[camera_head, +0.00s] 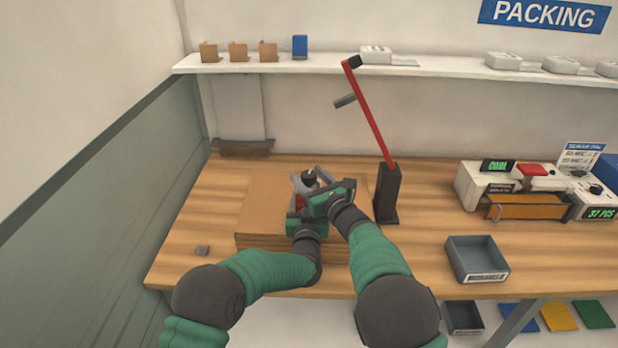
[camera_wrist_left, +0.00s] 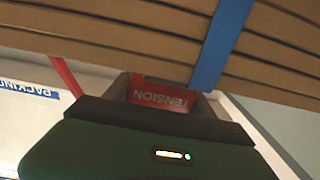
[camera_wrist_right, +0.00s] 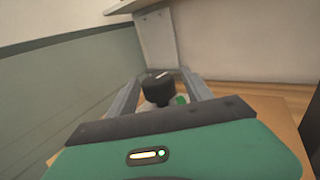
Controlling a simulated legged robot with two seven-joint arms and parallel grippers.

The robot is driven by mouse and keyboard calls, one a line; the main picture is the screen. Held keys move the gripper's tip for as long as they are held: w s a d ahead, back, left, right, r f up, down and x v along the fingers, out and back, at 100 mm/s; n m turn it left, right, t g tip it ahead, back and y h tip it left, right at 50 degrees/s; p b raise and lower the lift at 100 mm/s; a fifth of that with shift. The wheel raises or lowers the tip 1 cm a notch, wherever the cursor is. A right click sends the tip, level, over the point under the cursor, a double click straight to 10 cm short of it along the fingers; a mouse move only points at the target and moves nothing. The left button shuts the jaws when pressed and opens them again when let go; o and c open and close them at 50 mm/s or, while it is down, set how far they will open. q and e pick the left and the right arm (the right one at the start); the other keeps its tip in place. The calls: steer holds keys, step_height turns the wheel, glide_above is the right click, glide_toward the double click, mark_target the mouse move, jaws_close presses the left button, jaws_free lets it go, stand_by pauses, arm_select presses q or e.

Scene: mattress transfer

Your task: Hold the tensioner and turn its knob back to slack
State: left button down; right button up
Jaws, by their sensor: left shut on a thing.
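The tensioner (camera_head: 299,201) is a small red body at the cardboard stack, mostly covered by my grippers in the head view. In the left wrist view its red face (camera_wrist_left: 160,94) reads TENSION, upside down. My left gripper (camera_wrist_left: 165,88) is shut on this body. The black knob (camera_head: 309,176) is on top; in the right wrist view the knob (camera_wrist_right: 158,89) shows a white pointer line and a green spot beside its base. My right gripper (camera_wrist_right: 160,85) is open, its fingers on either side of the knob with gaps visible; contact is not seen.
The cardboard stack (camera_head: 258,204) carries a blue strap (camera_wrist_left: 222,45). A black post (camera_head: 388,193) with a red lever stands close right of my right gripper. A grey tray (camera_head: 476,270) and a machine (camera_head: 466,185) are farther right. The table's left end is mostly clear.

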jaws_close()
steer(key=shift+d+n+g+y, duration=0.1)
steer(key=shift+n+g+y, duration=0.2)
steer(key=shift+y, duration=0.1)
steer(key=shift+w+d+n+g+y, duration=0.1)
steer(key=shift+w+n+g+y, duration=0.05)
steer(key=shift+n+g+y, duration=2.05)
steer(key=shift+g+y, duration=0.3)
steer(key=shift+y, duration=0.1)
steer(key=shift+d+n+g, duration=0.1)
steer(key=shift+n+g, duration=0.2)
steer(key=shift+g, duration=0.1)
steer(key=shift+y, duration=0.3)
